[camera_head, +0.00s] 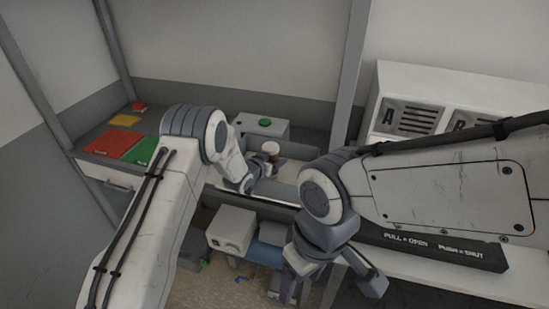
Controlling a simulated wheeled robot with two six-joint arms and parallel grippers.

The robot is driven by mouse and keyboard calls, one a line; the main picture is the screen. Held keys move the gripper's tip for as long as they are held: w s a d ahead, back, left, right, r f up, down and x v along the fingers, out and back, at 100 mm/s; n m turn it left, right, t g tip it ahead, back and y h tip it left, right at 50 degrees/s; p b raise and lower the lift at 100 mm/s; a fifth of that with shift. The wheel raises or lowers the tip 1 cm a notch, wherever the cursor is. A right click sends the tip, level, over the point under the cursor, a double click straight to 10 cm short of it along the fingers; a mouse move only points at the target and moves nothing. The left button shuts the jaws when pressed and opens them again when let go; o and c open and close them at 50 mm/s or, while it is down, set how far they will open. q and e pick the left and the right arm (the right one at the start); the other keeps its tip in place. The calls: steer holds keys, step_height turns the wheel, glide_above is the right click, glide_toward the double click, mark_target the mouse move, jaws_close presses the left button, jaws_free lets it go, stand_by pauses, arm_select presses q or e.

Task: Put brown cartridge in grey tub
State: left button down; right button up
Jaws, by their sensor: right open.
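A small cartridge (271,149) with a pale top and a brown band shows in the head view, upright at the middle of the station. My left gripper (268,168) is right at it, with dark fingers close around or beside its lower part. Whether the fingers touch it I cannot tell, as its base is hidden. My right gripper (330,287) is open and empty at the lower middle, its fingers spread and pointing down, well apart from the cartridge. I cannot make out for certain which container is the grey tub.
A grey box with a green button (264,122) stands behind the cartridge. Red (112,146) and green pads lie on the left counter. A white box (231,229) and a blue thing stand low in front. A white unit with slotted panels (408,117) stands at the right.

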arm_select(q)
steer(key=shift+f, duration=0.35)
steer(key=shift+f, duration=0.1)
steer(key=shift+f+b, duration=0.55)
steer(key=shift+b, duration=0.2)
steer(key=shift+c, duration=0.4)
jaws_free()
steer(key=shift+s+f, duration=0.1)
steer(key=shift+o, duration=0.2)
steer(key=shift+f, duration=0.1)
